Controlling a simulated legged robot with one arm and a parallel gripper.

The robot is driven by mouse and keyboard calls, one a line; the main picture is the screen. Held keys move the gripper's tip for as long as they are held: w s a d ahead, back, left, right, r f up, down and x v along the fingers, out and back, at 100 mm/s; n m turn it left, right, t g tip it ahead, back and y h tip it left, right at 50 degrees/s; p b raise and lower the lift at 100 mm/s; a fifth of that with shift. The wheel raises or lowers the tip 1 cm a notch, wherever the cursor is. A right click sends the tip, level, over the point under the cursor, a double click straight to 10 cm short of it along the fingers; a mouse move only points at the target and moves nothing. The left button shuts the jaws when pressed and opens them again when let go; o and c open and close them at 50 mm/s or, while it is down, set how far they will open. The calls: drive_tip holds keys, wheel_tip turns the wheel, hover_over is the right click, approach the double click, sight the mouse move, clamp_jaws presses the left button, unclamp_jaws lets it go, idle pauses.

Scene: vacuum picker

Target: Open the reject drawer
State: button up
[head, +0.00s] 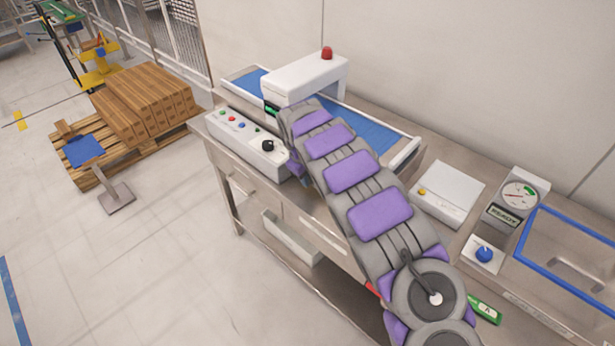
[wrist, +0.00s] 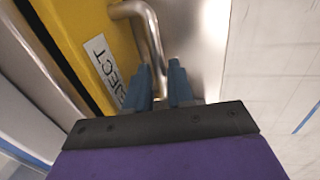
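The reject drawer (wrist: 78,33) shows in the wrist view as a yellow front, with a white label (wrist: 103,65) of which "EJECT" is readable. A bent metal bar handle (wrist: 150,35) stands out from it. My gripper (wrist: 160,72) has its two blue-grey fingers close together, one on each side of the handle's lower part, with the bar filling the gap. The far contact is partly hidden. In the head view my arm covers the middle of the machine, and neither the yellow front nor my gripper can be seen.
In the head view a steel bench (head: 228,165) carries a blue conveyor (head: 370,128), a control box (head: 240,146) and a gauge unit (head: 519,194). A pale tray (head: 290,240) sits under the bench top. A pallet (head: 95,178) with boxes stands at left. The floor (head: 110,285) in front is clear.

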clamp_jaws()
idle(0.3)
drive_tip(key=s+a+p, duration=0.5)
drive_tip(key=s+a, duration=0.5)
drive_tip(key=s, duration=0.3)
drive_tip(key=shift+a+p, duration=0.2)
drive_tip(key=shift+p, duration=0.2)
drive_tip(key=shift+s, duration=0.1)
drive_tip(key=shift+o, duration=1.9)
unclamp_jaws()
drive_tip(key=shift+r, duration=0.1)
